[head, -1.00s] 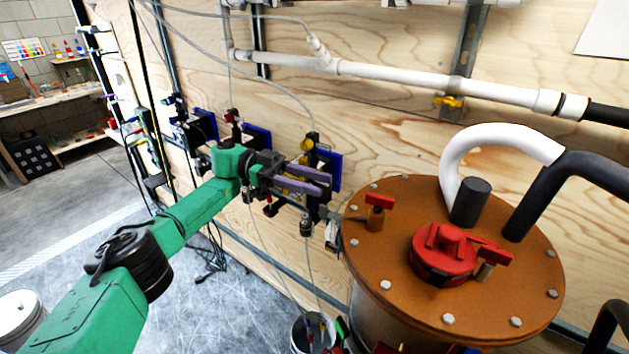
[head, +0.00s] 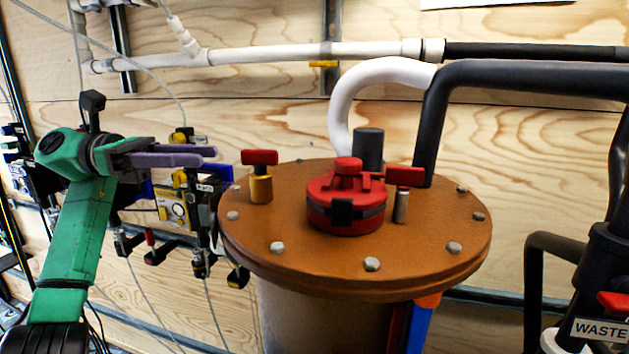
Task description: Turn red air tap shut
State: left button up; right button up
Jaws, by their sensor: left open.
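A red-handled tap with a brass body (head: 260,172) stands upright on the left of the brown round tank lid (head: 310,262). A second red-handled tap with a thin metal stem (head: 404,178) stands on the right of the lid, beside the red round cap (head: 346,200). I cannot tell which of them is the air tap. My left gripper (head: 209,155) is open and empty, its purple fingers pointing right at the brass tap's handle, with a gap between. My right gripper is out of view.
White and dark hoses (head: 480,75) rise behind the lid. Yellow and blue regulators (head: 180,208) hang on the wood wall below my left gripper. A pipe labelled WASTE (head: 598,330) with a red handle (head: 613,303) stands at lower right. The space above the lid's front is clear.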

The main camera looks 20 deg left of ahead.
aim_at(260, 158)
pick_arm(q)
jog(key=p+x, duration=0.2)
jog(key=x, duration=1.1)
jog(key=shift+w+d+r, duration=0.1)
jog(key=shift+w+d, duration=0.05)
jog(key=shift+d, duration=0.2)
grip_shut()
